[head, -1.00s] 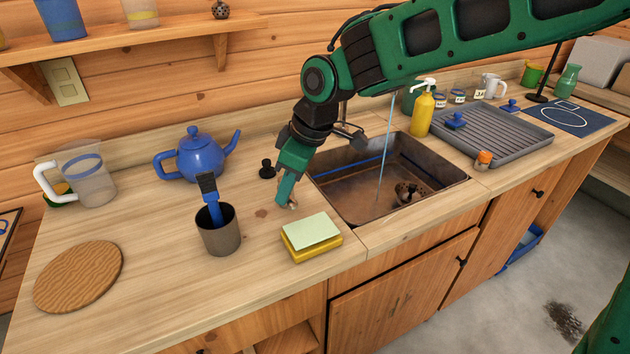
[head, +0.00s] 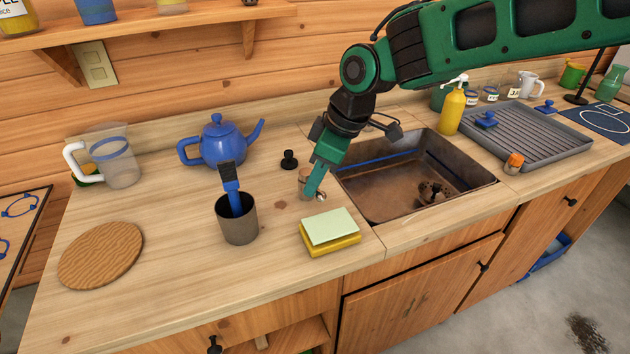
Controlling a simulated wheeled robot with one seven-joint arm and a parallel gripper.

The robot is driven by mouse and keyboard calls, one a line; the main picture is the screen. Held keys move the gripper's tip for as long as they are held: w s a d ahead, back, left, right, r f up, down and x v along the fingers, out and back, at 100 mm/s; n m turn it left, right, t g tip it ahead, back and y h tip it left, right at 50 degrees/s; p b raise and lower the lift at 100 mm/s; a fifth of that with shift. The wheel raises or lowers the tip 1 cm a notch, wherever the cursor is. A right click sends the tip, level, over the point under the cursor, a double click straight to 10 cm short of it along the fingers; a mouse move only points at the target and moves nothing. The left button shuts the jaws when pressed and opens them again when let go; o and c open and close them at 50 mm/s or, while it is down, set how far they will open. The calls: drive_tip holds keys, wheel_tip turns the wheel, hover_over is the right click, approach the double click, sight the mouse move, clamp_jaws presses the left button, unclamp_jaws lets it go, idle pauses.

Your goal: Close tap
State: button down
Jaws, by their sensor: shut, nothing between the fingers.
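The tap is mostly hidden behind my arm; a grey metal piece (head: 385,127) above the sink's back left may be part of it, but I cannot tell surely. No water stream shows above the brown metal sink (head: 372,199), whose visible floor has a dark drain piece. My gripper (head: 317,196) is shut and empty, pointing down over the counter just left of the sink. A small brownish cylindrical thing (head: 305,183) shows right beside its fingers; whether they touch is unclear.
A sponge stack (head: 331,235), a grey cup (head: 238,222) with a blue brush, a black stopper (head: 289,159) and a blue teapot (head: 221,145) stand left of the sink. A yellow soap bottle (head: 453,112) and a grey drying tray (head: 535,140) are to its right.

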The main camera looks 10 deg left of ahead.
drive_tip(key=shift+w, duration=0.1)
wheel_tip(320, 180, up, 10)
drive_tip(key=d+f+m+t+h, duration=0.15)
drive_tip(key=d+m, duration=0.45)
drive_tip(key=d, duration=1.1)
drive_tip(key=d+f+m+h, duration=0.25)
drive_tip(key=d+m, duration=0.35)
drive_tip(key=d, duration=1.2)
drive_tip(key=s+d+f+m+g, duration=0.1)
drive_tip(key=s+d+f+m, duration=0.2)
drive_tip(key=s+d+m, duration=0.2)
drive_tip(key=s+d+f+m, duration=0.4)
drive_tip(key=s+d+m, duration=0.2)
drive_tip(key=s+d, duration=0.6)
drive_tip(key=s, duration=0.3)
drive_tip(key=shift+s+g, duration=0.2)
drive_tip(key=shift+g, duration=0.15)
